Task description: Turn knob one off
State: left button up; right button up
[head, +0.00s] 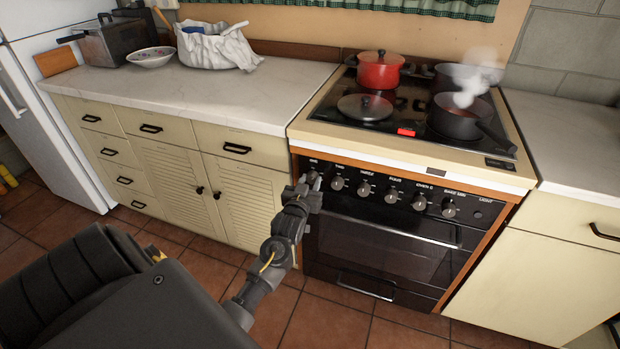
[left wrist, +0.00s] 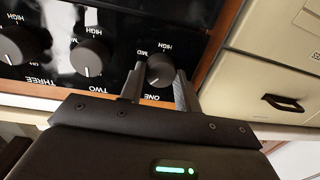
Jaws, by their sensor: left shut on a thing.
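Knob one (left wrist: 159,70) is a round grey knob on the black oven panel, with the label ONE beside it in the left wrist view. Its pale pointer mark sits toward the lower left in that view. My left gripper (left wrist: 160,77) has one finger on each side of the knob and is shut on it. In the head view my left gripper (head: 309,187) is at the left end of the knob row and covers much of knob one. The knob labelled TWO (left wrist: 88,58) and the knob labelled THREE (left wrist: 14,46) are beside it, untouched. My right gripper is not in view.
On the stove top (head: 420,155) stand a red pot (head: 380,72), a steaming dark saucepan (head: 458,122) and a lid (head: 365,107). The oven door handle (head: 385,228) is below the knobs. Cream cabinets (head: 240,190) adjoin on the left. The tiled floor in front shows no loose objects.

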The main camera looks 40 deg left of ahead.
pick_arm(q)
jog(key=n+p, duration=0.2)
jog(key=n, duration=0.2)
jog(key=shift+r+p, duration=0.15)
jog(key=shift+p, duration=0.15)
jog(key=shift+n+h+p, duration=0.4)
jog(key=shift+n+p, duration=0.35)
jog(key=shift+n, duration=0.85)
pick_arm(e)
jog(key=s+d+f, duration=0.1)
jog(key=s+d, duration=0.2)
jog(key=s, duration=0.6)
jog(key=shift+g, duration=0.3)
pick_arm(q)
jog(key=o, duration=1)
jog(key=v, duration=1)
jog(key=shift+s+d, duration=0.15)
jog(key=shift+s, duration=0.25)
